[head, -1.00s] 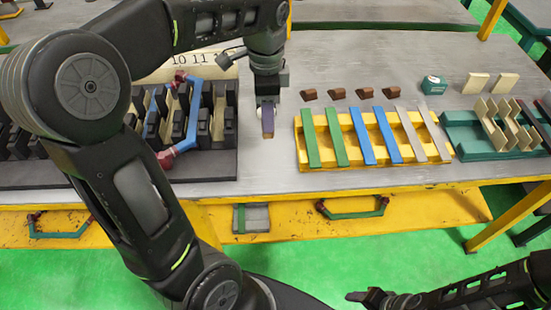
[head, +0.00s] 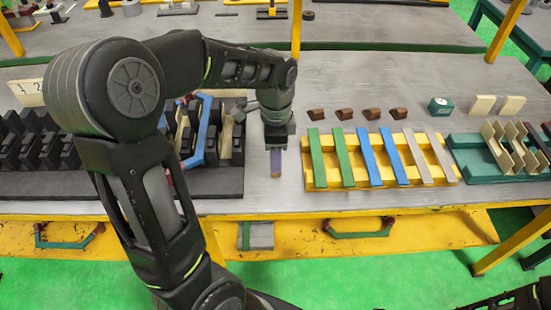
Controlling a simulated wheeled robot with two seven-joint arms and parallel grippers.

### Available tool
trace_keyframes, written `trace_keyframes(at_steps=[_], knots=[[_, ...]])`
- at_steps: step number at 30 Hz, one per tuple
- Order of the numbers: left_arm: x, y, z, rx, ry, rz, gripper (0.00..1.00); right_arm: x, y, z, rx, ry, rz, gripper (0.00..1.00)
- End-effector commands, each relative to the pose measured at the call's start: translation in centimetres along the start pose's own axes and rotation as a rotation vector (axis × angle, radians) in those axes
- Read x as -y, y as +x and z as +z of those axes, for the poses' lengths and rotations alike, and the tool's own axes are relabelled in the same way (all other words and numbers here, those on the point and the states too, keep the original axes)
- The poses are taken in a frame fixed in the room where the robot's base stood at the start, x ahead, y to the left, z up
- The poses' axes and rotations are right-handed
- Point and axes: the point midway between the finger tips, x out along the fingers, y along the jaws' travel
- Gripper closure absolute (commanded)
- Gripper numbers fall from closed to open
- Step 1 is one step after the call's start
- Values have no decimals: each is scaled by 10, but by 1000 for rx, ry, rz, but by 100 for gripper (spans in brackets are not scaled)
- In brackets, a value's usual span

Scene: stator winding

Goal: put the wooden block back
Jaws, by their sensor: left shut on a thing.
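My left gripper (head: 276,150) points down over the bare bench between the dark slotted fixture and the yellow rack. It is shut on a narrow block (head: 277,166), purplish with a brownish lower end, which I take as the wooden block. Its upper part is hidden by the gripper. I cannot tell whether its lower end touches the bench. Several small brown blocks (head: 345,114) lie in a row behind the yellow rack, right of the gripper. Only part of my right arm shows at the lower right; its gripper is out of view.
The yellow rack (head: 312,176) carries green, blue and grey strips. A teal rack (head: 470,152) with cream pieces is farther right. A teal box (head: 440,107) and cream blocks (head: 482,105) stand behind. The dark fixture (head: 226,187) with a blue-handled tool (head: 203,130) is left, partly behind my arm.

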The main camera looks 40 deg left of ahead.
Motion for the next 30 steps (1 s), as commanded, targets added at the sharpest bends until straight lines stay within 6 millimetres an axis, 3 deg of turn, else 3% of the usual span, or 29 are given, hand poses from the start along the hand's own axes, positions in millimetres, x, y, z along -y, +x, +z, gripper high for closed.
trace_keyframes(at_steps=[5, 17, 18, 25, 30], knots=[[0, 21, 0, 2, 0, 2, 100, 1, -2, 0, 1, 1, 1, 41], [0, 27, 0, 1, 0, 1, 100, -1, 2, 0, 0, 0, 0, 41], [0, 26, 0, 1, 0, 0, 54, 0, 0, 0, 0, 0, 0, 41], [0, 25, 0, 1, 0, 1, 35, 0, 0, 0, 0, 0, 0, 41], [0, 25, 0, 1, 1, 1, 35, 0, 0, 0, 0, 0, 0, 41]])
